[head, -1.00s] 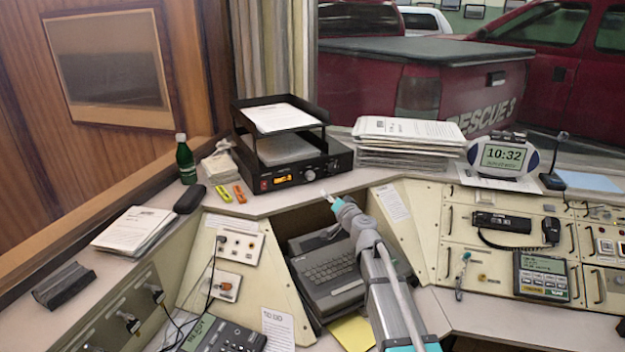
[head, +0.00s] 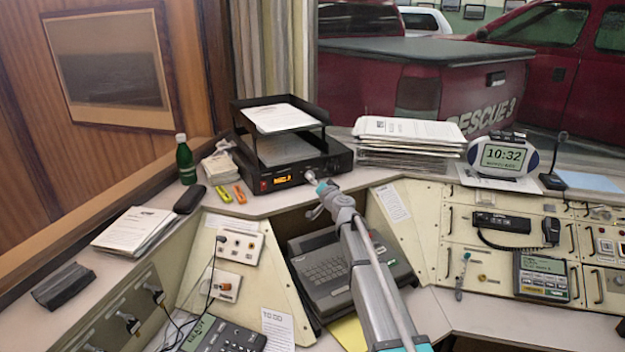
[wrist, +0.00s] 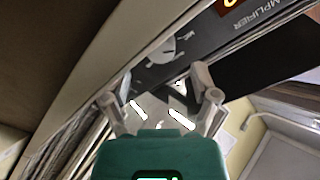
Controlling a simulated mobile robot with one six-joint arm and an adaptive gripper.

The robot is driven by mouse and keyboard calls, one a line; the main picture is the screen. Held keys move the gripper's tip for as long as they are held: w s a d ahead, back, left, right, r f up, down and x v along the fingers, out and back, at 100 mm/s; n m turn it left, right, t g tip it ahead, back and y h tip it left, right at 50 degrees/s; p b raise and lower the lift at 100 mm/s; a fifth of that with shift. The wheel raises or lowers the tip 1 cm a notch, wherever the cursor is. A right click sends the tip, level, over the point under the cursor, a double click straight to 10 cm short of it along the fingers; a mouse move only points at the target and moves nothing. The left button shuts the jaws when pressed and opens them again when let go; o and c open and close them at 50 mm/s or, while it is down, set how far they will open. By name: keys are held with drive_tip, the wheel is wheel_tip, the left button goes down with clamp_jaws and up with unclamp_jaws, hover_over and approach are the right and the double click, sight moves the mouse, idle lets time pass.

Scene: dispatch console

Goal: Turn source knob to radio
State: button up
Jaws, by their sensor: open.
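The black amplifier (head: 342,161) stands on the desk under a paper tray, with an orange display on its front. In the wrist view a grey round knob (wrist: 160,49) sits on the amplifier's front panel (wrist: 205,32), near a label that seems to read "MIC". My gripper (head: 313,181) is at the amplifier's front in the head view and covers part of the panel. In the wrist view my gripper (wrist: 163,80) is open, its fingers spread, with the knob just beyond the fingertips. The fingers appear apart from the knob. Its setting is not readable.
A typewriter-like keyboard unit (head: 330,268) sits below my arm. The desk strip before the amplifier is narrow.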

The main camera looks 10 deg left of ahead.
drive_tip(key=shift+x, duration=1.4)
clamp_jaws()
